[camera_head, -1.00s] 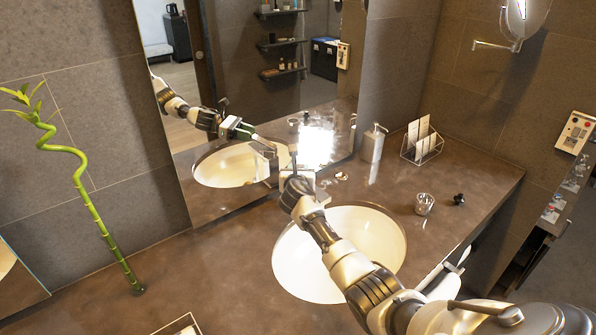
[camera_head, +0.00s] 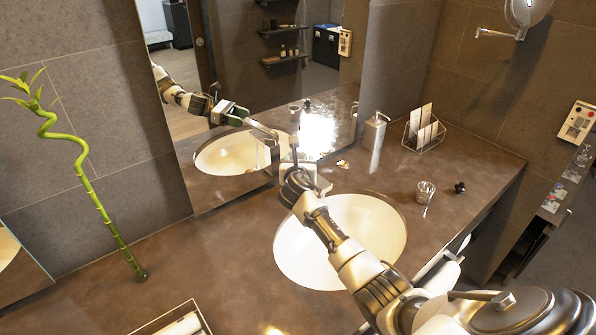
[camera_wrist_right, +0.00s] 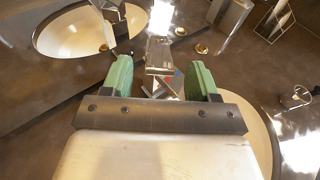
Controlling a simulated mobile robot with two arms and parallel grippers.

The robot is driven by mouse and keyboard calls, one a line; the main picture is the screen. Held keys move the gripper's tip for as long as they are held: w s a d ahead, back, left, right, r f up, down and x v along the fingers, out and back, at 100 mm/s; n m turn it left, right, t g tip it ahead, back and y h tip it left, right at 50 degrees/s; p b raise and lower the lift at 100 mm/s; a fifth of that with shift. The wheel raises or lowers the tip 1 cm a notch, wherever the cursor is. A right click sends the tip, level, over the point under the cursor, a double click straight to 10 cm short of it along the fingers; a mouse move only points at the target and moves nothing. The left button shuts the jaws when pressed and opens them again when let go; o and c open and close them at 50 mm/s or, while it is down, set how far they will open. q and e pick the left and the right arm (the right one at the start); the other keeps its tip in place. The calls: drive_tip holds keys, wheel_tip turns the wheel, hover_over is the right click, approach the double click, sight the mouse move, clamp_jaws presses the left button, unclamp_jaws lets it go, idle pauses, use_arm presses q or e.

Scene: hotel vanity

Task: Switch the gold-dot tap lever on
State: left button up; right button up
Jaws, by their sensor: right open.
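My right gripper (camera_head: 296,166) is over the back edge of the basin (camera_head: 392,262), close to the mirror. In the right wrist view the right gripper (camera_wrist_right: 160,76) is open, with its two green fingers apart. A chrome tap (camera_wrist_right: 160,52) stands in line with the gap between the fingers, with small red and blue marks near its base. I cannot tell whether a finger touches it. A small gold round piece (camera_wrist_right: 201,48) lies on the counter right of the tap. I cannot make out the lever's gold dot or its position. My left gripper is out of view.
The mirror (camera_head: 240,80) rises behind the tap and reflects my arm. A soap dispenser (camera_head: 374,131), a wire holder with cards (camera_head: 424,130) and a glass (camera_head: 425,192) stand on the right. A bamboo stalk (camera_head: 98,205) stands at left. The counter between is clear.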

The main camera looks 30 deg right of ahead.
drive_tip(key=v, duration=0.7)
drive_tip(key=shift+b, duration=0.3)
drive_tip(key=shift+s+a, duration=0.15)
drive_tip(key=shift+a, duration=0.05)
